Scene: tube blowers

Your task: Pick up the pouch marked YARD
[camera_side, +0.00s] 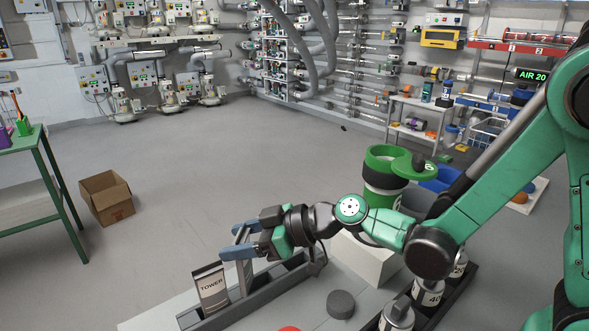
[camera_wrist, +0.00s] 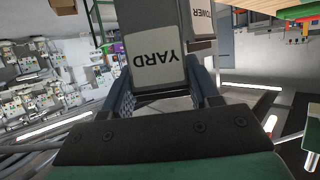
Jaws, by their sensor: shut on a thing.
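The pouch marked YARD (camera_wrist: 157,72) is between the two fingers of my gripper (camera_side: 241,240). Its white label reads upside down in the wrist view. In the side view the pouch shows as a narrow grey shape (camera_side: 246,271) below the fingers, its label turned away. My gripper is shut on it. The pouch is upright at the grey rack (camera_side: 273,285); I cannot tell whether its base is clear of the slot. A pouch marked TOWER (camera_side: 211,287) stands just left of it, and also shows behind it in the wrist view (camera_wrist: 201,18).
A dark round puck (camera_side: 340,304) lies on the pale bench right of the rack. Several white canisters (camera_side: 428,293) stand in a dark tray at the right. A green-topped container (camera_side: 384,180) stands behind my wrist. An open cardboard box (camera_side: 107,198) sits on the floor.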

